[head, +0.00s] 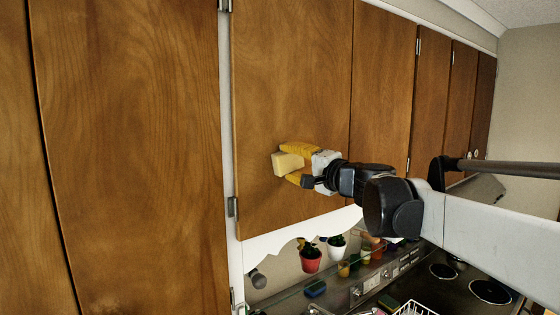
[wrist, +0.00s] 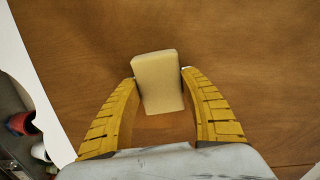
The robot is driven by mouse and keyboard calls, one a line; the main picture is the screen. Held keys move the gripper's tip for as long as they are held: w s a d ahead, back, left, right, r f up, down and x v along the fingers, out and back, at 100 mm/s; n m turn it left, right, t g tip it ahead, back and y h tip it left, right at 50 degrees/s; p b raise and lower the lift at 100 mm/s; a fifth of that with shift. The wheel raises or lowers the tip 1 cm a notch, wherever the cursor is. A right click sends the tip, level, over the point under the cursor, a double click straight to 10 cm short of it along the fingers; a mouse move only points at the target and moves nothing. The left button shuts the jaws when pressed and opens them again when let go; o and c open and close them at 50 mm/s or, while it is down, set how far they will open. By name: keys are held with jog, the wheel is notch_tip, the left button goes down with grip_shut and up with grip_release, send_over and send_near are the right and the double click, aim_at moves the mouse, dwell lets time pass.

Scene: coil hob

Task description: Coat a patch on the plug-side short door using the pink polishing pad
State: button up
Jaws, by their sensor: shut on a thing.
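My gripper (head: 291,164) has yellow ribbed fingers and is shut on a block-like pad (head: 285,162). The pad looks pale cream-yellow, not pink. It also shows in the wrist view (wrist: 159,82), held upright between the two fingertips and standing out beyond them. The pad is at the lower part of a brown wooden upper cabinet door (head: 290,75), which fills most of the wrist view (wrist: 240,40). I cannot tell whether the pad touches the door. No plug is clearly visible, so I cannot tell which door is the plug-side one. No coated patch is distinguishable on the wood.
A tall wooden door (head: 130,150) stands at the left, and more cabinet doors (head: 385,100) run off to the right.

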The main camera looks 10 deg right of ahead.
jog(key=shift+s+a, duration=0.3)
jog(key=shift+a, duration=0.4)
jog(key=shift+d+r+p, duration=0.1)
jog(key=shift+r+p, duration=0.65)
jog(key=shift+r, duration=0.3)
jog(key=w+d, duration=0.4)
jog(key=d, duration=0.6)
jog(key=shift+w+d, duration=0.2)
jog(key=shift+d, duration=0.05)
jog(key=shift+s+f, duration=0.1)
jog(key=shift+v, duration=2.9)
jog(key=v, duration=0.3)
